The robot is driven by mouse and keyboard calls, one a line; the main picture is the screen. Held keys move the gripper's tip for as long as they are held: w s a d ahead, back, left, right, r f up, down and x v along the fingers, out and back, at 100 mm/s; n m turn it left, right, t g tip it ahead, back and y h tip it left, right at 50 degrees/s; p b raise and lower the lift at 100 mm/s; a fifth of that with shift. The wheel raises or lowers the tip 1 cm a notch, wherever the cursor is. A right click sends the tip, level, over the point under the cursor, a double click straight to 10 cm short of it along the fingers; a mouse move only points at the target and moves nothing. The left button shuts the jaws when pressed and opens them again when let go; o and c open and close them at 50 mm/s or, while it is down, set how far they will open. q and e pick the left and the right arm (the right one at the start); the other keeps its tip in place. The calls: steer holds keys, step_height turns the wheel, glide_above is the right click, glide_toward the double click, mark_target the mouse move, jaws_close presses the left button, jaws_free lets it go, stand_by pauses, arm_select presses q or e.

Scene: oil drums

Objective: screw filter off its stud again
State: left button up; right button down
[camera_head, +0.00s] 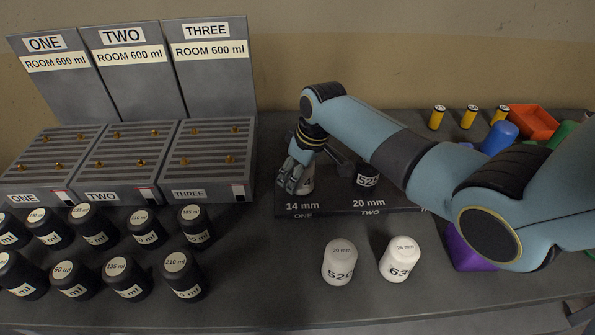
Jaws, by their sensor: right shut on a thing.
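My right gripper (292,186) reaches down from the back over the 14 mm place, marked ONE, on the dark stud plate (335,207). It is shut on a pale filter (308,184), which is mostly hidden behind the fingers. The stud under it is hidden, so I cannot tell whether the filter still touches it. A dark filter (367,175) with a white number label stands at the 20 mm place, marked TWO. The plate's right end is hidden behind my right arm. My left gripper is not in view.
Two white filters (341,262) (400,258) stand in front of the plate. Several black bottles (130,278) stand at the left, before three grey racks (125,165). Yellow cylinders (469,117), an orange bin (532,121) and a purple object (468,254) are at the right.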

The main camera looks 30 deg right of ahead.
steer(key=shift+r, duration=0.15)
steer(key=shift+r, duration=0.35)
steer(key=shift+r, duration=0.25)
steer(key=shift+r, duration=1.4)
steer(key=shift+a+f, duration=0.1)
steer(key=shift+a, duration=0.05)
